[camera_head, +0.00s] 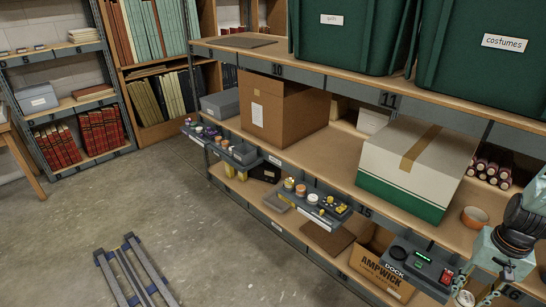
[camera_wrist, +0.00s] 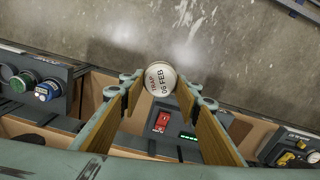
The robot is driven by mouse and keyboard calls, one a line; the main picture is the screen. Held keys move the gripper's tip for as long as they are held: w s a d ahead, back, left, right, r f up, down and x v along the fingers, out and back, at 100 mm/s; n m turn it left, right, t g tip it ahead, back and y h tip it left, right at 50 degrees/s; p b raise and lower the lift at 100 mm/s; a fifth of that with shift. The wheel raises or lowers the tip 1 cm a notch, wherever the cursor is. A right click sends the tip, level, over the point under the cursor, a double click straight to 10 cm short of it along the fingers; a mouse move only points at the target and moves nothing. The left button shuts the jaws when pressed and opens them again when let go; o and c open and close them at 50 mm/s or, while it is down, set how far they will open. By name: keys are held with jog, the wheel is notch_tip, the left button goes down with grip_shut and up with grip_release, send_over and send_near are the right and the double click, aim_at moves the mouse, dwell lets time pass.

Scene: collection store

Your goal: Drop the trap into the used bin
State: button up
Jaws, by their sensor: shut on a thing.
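The trap (camera_wrist: 158,79) is a small round pale disc with dark printed lettering, including "FEB". It sits between the tips of my gripper (camera_wrist: 157,88) in the wrist view, held above the shelf's edge. In the head view my gripper (camera_head: 478,297) is at the lower right, beside the dock tray, and a small pale round thing that looks like the trap (camera_head: 465,298) shows at its fingers. I cannot make out a bin marked as used in either view.
The dock tray (camera_head: 418,268), with a red switch and green light, projects from the shelf close to my gripper. Another tray (camera_head: 312,201) holds small jars. A white-green box (camera_head: 415,165) and an orange bowl (camera_head: 475,217) stand on the shelf. A cardboard box (camera_head: 382,265) sits lower. Open floor (camera_head: 210,235) lies left.

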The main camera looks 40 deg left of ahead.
jog(key=s+f, duration=0.3)
jog(key=f, duration=1)
jog(key=shift+s+f, duration=0.3)
jog(key=shift+s, duration=0.1)
jog(key=shift+a, duration=0.15)
